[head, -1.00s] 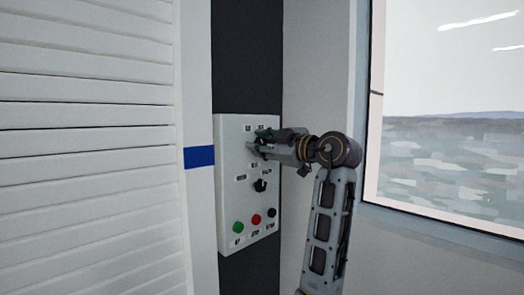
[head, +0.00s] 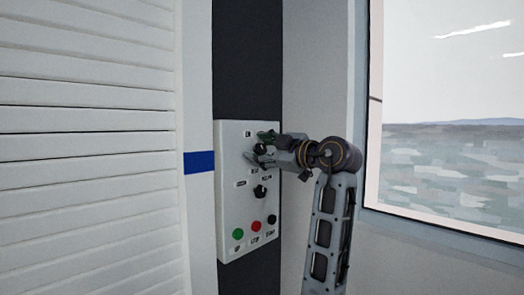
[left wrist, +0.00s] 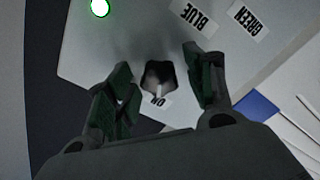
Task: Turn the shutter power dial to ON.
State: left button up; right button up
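The shutter control panel (head: 228,200) is a pale box on the dark wall strip. In the left wrist view, the dark dial (left wrist: 158,75) sits on it beside an ON label (left wrist: 157,101). My left gripper (head: 264,147) is at the upper part of the panel and hides this dial in the head view. In the left wrist view, the open left gripper (left wrist: 157,72) has one green fingertip on each side of the dial, with small gaps showing. I cannot tell where the dial points. My right gripper is not in view.
A second black dial (head: 260,191) sits lower on the panel. Below it are green (head: 238,234), red (head: 256,226) and black (head: 272,219) buttons. A white slatted shutter (head: 90,150) stands left and a window (head: 445,120) right. A lit green-rimmed lamp (left wrist: 100,8) shows in the wrist view.

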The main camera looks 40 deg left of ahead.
pick_arm(q)
jog(key=shift+d, duration=0.1)
jog(key=s+d, duration=0.1)
jog(key=d, duration=1)
jog(key=shift+d, duration=0.4)
jog(key=shift+f, duration=0.1)
dwell(0.5)
